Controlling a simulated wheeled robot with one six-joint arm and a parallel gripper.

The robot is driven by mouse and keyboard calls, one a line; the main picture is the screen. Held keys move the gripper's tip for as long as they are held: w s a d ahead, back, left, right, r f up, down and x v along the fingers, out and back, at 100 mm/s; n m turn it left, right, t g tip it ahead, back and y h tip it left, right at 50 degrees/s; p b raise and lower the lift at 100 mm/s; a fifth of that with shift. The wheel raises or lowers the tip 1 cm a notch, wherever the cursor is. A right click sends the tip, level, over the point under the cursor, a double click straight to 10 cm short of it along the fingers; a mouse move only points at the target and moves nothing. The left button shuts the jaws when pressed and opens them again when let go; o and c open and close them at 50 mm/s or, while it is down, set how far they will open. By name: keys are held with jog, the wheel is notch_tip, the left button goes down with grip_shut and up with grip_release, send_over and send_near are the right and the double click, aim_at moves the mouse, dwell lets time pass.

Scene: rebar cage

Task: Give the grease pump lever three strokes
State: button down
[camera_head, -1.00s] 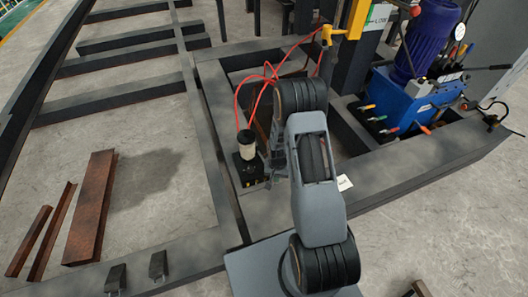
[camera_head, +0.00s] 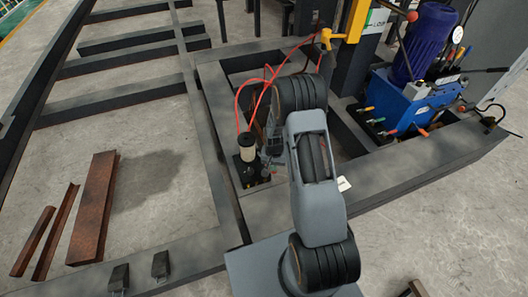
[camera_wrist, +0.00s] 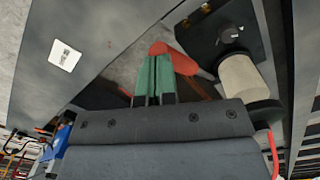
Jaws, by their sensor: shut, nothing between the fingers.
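The grease pump has a black base (camera_head: 250,170) with a pale cylindrical reservoir (camera_head: 247,147) and stands on the dark steel frame left of my arm. In the wrist view its reservoir (camera_wrist: 240,78) and base (camera_wrist: 222,35) lie right of my fingers. A red lever grip (camera_wrist: 175,57) lies at and just beyond my fingertips. My gripper (camera_wrist: 153,78) has green-tipped fingers held together, with nothing between them. I cannot tell whether they touch the red grip. In the head view my gripper (camera_head: 273,142) is beside the pump, partly hidden by my arm.
Red hoses (camera_head: 262,82) loop behind the pump. A blue hydraulic unit (camera_head: 400,98) with several levers stands at the right. A yellow post (camera_head: 355,20) rises at the back. Rusty steel sections (camera_head: 92,208) lie on the floor at left. A white label (camera_wrist: 65,56) is on the frame.

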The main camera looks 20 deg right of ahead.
jog(key=w+r+p, duration=0.2)
jog(key=w+r, duration=0.2)
jog(key=r, duration=0.2)
jog(key=shift+r+p, duration=0.2)
jog(key=shift+p, duration=0.1)
dwell(0.4)
jog(key=shift+s+f+b, duration=0.3)
jog(key=shift+s+f, duration=0.15)
jog(key=shift+f, duration=0.05)
jog(key=shift+f, duration=0.1)
jog(key=shift+s+f+b, duration=0.3)
jog(key=shift+s+f, duration=0.1)
jog(key=shift+s, duration=0.05)
jog(key=shift+f, duration=0.1)
jog(key=shift+s+f+b, duration=0.35)
jog(key=shift+s+f, duration=0.1)
jog(key=shift+s, duration=0.05)
dwell(0.5)
